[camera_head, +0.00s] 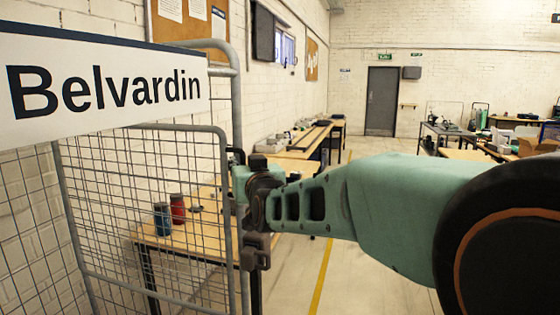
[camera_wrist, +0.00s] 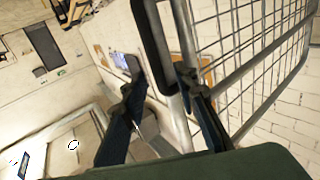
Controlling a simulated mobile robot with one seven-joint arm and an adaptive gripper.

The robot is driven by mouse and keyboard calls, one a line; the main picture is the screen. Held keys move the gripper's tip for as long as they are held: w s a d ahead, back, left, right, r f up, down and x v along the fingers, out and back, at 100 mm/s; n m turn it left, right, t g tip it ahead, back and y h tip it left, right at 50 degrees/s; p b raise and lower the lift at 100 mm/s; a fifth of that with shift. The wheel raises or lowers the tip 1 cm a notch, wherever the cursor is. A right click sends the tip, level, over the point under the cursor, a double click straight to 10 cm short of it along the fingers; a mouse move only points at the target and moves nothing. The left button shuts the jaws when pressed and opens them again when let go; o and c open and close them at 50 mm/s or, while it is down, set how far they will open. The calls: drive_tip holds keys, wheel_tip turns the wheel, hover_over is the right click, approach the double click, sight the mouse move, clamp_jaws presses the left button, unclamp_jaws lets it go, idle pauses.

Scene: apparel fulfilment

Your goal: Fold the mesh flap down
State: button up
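A grey wire-mesh panel (camera_head: 150,205), apparently the flap, stands upright at the left of the head view. It has a tubular rim with rounded corners. It also shows at the upper right of the wrist view (camera_wrist: 245,45). My gripper (camera_head: 247,185) is at the panel's right edge, beside the upright grey tube (camera_head: 236,110). In the wrist view my gripper (camera_wrist: 158,84) has its fingers spread. A dark bar and a grey tube (camera_wrist: 186,35) pass near and between the fingertips. I cannot tell whether the fingers touch them. The hinge and any catch are not clear.
A white Belvardin sign (camera_head: 105,85) fills the upper left in front of the mesh. A wooden table (camera_head: 190,240) with a red can (camera_head: 178,209) and a blue can (camera_head: 162,219) stands behind the mesh. The floor beside the yellow line (camera_head: 322,275) is clear.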

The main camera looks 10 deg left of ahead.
drive_tip(key=shift+c, duration=0.3)
clamp_jaws()
drive_tip(key=shift+s, duration=0.1)
